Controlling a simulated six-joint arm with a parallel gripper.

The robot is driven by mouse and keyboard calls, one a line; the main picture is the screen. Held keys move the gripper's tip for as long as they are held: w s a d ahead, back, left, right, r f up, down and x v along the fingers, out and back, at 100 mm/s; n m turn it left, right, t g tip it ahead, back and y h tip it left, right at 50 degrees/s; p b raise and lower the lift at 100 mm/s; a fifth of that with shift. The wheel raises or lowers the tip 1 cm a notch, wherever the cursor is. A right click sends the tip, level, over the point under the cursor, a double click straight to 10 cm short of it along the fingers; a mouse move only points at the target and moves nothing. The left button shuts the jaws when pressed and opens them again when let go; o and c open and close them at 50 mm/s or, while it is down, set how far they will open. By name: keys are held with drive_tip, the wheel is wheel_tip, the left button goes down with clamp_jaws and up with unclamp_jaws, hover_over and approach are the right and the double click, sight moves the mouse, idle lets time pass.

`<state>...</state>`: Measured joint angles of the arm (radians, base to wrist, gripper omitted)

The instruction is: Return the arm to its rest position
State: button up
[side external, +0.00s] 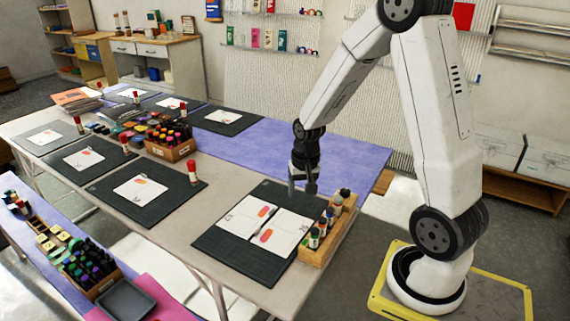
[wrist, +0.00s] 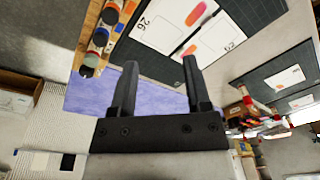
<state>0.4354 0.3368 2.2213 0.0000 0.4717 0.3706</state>
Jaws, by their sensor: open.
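My gripper (side external: 303,186) is open and empty, pointing down above the far edge of the nearest dark mat (side external: 215,242). In the wrist view its two fingers (wrist: 157,85) stand apart with nothing between them. Two white cards (side external: 241,215) with orange and pink shapes lie on that mat, beside the gripper in the side view. In the wrist view the cards (wrist: 153,33) carry small printed numbers. My arm is bent over the table from its base at the right.
A wooden box of bottles (side external: 313,258) stands at the mat's right edge, close to my gripper. Other mats with cards (side external: 140,187), a crate of markers (side external: 171,153) and glue sticks (side external: 192,172) spread leftward. The purple strip (side external: 240,150) behind is mostly clear.

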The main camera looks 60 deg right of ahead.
drive_tip(key=s+a+r+n, duration=0.1)
drive_tip(key=s+a+n, duration=0.1)
drive_tip(key=a+n, duration=0.2)
drive_tip(key=s+a+r+n+t, duration=0.1)
drive_tip(key=a+n, duration=0.4)
drive_tip(key=a, duration=0.6)
drive_tip(key=shift+s+a+r+t+y, duration=0.3)
drive_tip(key=shift+s+r, duration=0.2)
drive_tip(key=shift+s, duration=0.5)
drive_tip(key=shift+d, duration=0.1)
